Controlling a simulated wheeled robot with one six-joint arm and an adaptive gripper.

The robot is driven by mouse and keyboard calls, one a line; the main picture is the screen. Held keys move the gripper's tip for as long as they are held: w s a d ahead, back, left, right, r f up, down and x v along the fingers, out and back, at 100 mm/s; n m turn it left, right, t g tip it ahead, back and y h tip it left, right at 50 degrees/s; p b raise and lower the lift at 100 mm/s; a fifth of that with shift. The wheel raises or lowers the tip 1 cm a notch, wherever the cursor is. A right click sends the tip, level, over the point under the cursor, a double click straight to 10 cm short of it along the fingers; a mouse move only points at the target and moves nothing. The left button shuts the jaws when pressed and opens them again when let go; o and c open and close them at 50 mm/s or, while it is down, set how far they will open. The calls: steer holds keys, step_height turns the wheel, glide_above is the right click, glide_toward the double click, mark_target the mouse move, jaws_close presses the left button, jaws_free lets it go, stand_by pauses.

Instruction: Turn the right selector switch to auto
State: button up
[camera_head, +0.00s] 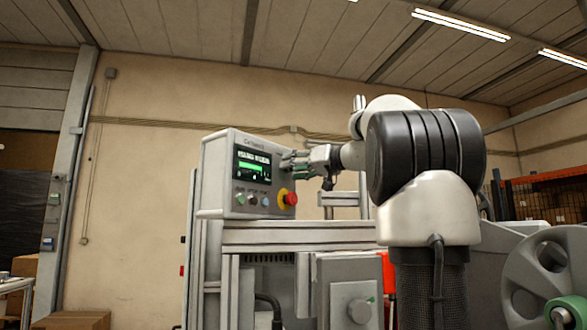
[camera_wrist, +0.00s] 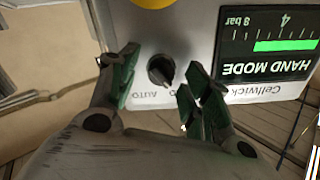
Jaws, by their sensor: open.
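The black selector switch (camera_wrist: 160,70) is on the light grey panel face (camera_wrist: 200,22) beside the screen, seen upside down in the wrist view. Its ridge tilts down-right, toward a partly hidden label ending in D; the AUTO label is at its lower left. The screen (camera_wrist: 270,50) reads HAND MODE. My gripper (camera_wrist: 164,84) is open, with one green-padded finger on each side of the switch; I see no clear contact. In the head view my gripper (camera_head: 298,164) is at the panel's right side and hides the switch.
The control box (camera_head: 212,180) has a red emergency stop (camera_head: 290,198) on yellow below my gripper and several small buttons (camera_head: 252,200). A grey box with a round knob (camera_head: 359,311) is lower down. A large grey reel (camera_head: 550,260) stands at right.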

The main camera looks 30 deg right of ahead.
steer(key=shift+w+a, duration=0.15)
steer(key=shift+w, duration=0.1)
steer(key=shift+c, duration=0.2)
steer(key=c, duration=1)
